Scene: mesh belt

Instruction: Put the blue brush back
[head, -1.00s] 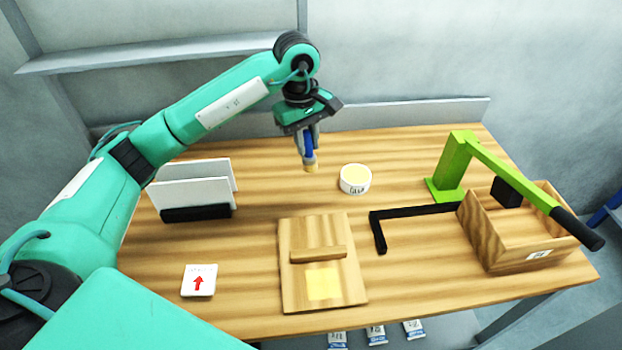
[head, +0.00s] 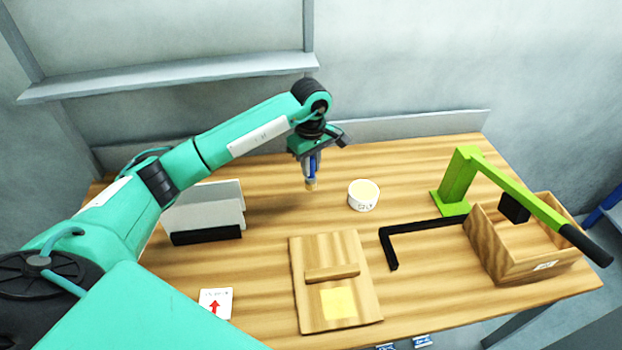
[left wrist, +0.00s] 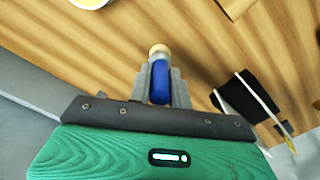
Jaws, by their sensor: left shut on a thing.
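The blue brush (head: 312,168) has a blue handle and a pale tan end that points down. My left gripper (head: 311,160) is shut on its handle and holds it upright near the back of the table, left of the white glue pot (head: 362,203). In the left wrist view the brush (left wrist: 160,80) sits between the two grey fingers (left wrist: 161,85). I cannot tell whether its tip touches the table. The pot, with yellow contents, also shows at the top of the left wrist view (left wrist: 92,3). My right gripper is not in view.
A black holder with white panels (head: 205,238) stands at left. A wooden board (head: 365,295) with a bar and yellow patch lies in front. A black L-shaped bar (head: 390,250), green lever press (head: 458,180) and wooden box (head: 490,255) are at right. A red-arrow card (head: 222,290) lies front left.

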